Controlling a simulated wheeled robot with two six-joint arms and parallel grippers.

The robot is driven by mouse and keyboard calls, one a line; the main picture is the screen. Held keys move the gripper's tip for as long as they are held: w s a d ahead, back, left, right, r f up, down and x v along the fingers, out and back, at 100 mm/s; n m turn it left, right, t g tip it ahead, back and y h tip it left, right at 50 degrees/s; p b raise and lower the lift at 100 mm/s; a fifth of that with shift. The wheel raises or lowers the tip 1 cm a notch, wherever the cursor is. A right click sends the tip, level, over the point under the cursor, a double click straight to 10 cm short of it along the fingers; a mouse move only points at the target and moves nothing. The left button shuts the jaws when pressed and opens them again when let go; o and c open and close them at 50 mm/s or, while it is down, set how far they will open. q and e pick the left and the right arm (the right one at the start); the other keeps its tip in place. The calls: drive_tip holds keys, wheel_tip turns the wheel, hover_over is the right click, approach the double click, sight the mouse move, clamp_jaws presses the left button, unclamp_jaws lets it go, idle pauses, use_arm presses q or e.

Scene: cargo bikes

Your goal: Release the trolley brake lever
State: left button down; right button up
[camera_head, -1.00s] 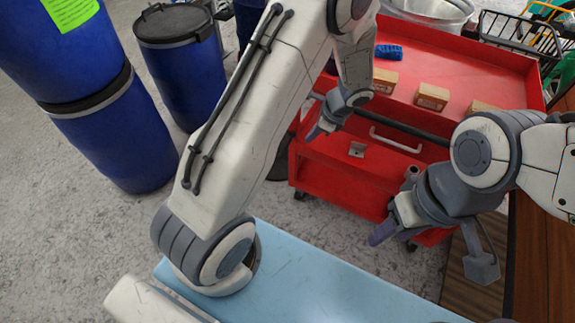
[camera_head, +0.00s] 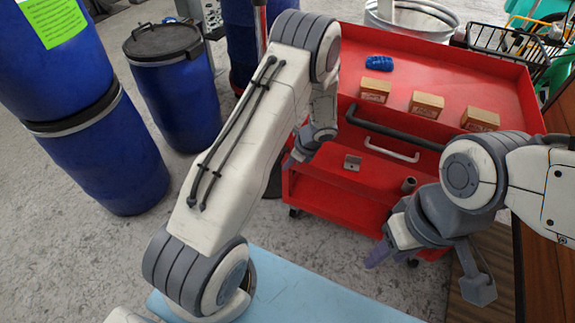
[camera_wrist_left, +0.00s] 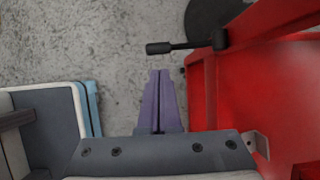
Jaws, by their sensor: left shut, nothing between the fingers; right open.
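The red trolley (camera_head: 440,70) stands ahead, its side at the right of the left wrist view (camera_wrist_left: 260,75). A black lever with a thick knob (camera_wrist_left: 160,48) sticks out from the trolley's edge, toward the left of the left wrist view. I take it to be the brake lever; I cannot make it out in the head view. My left gripper (camera_head: 292,163) is shut and empty at the trolley's left side. In the left wrist view its purple fingertips (camera_wrist_left: 160,72) appear just below the knob, with a small visible gap. My right gripper (camera_head: 372,255) is open in front of the trolley.
Three small boxes (camera_head: 427,105) and a blue object (camera_head: 379,63) lie on the trolley top. Blue barrels (camera_head: 175,90) stand at the left. A light blue surface (camera_head: 300,290) lies in front. Bare concrete floor (camera_head: 90,245) is free at the left.

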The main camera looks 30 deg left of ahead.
use_arm(q)
drive_tip(key=b+x, duration=0.1)
drive_tip(key=x, duration=0.6)
wheel_tip(320, 180, up, 7)
drive_tip(key=w+g+p, duration=0.1)
drive_tip(key=g+p, duration=0.1)
drive_tip(key=p, duration=0.6)
drive_tip(key=shift+a+f+m+g, duration=0.15)
drive_tip(key=shift+f+m+g, duration=0.05)
drive_tip(key=shift+m+g, duration=0.1)
idle(0.5)
drive_tip(key=shift+w, duration=0.2)
idle(0.3)
